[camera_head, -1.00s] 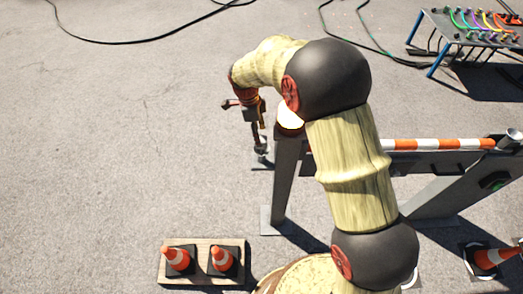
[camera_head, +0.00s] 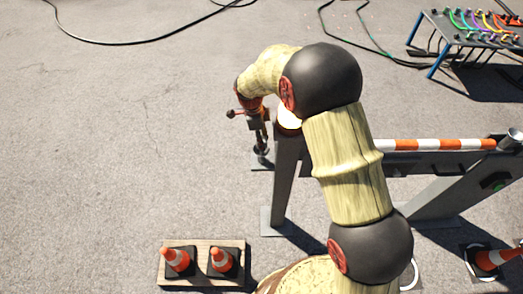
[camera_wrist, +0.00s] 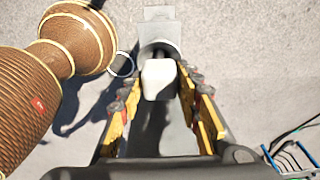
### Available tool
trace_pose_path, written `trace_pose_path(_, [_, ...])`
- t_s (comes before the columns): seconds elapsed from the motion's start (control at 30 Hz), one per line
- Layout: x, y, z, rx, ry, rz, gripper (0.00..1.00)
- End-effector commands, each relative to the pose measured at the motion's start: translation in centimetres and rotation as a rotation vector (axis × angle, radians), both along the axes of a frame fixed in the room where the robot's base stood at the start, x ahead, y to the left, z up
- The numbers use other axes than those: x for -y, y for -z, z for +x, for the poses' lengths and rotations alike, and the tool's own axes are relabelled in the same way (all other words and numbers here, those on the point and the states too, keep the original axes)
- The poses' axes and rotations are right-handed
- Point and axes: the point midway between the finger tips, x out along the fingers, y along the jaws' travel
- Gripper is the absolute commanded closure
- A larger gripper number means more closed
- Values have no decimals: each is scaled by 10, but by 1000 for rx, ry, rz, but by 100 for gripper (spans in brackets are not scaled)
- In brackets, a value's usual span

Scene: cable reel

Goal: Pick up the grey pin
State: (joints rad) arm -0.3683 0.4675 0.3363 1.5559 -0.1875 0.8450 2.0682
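My gripper (camera_head: 261,148) points down beside the left end of the barrier post. In the wrist view its yellow-padded fingers (camera_wrist: 157,92) stand apart, with a gap on both sides of a grey upright piece with a pale square top (camera_wrist: 159,79). This looks like the grey pin; I see no clear finger contact. Behind it a grey round socket (camera_wrist: 160,48) stands on a flat plate (camera_wrist: 158,14), and a thin ring (camera_wrist: 121,64) shows to its left.
A grey post (camera_head: 284,185) stands just right of my gripper, joined to a barrier with an orange and white bar (camera_head: 440,144). Two cones stand on a wooden board (camera_head: 203,280). A cable table (camera_head: 470,30) is at the upper right.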

Motion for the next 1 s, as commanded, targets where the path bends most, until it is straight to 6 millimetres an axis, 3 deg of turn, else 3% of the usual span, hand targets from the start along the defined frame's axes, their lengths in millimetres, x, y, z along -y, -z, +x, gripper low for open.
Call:
trace_pose_path(0.53, [0,0,0,0,0,0,99])
trace_pose_path(1.0, [0,-1,0,1,0,0,100])
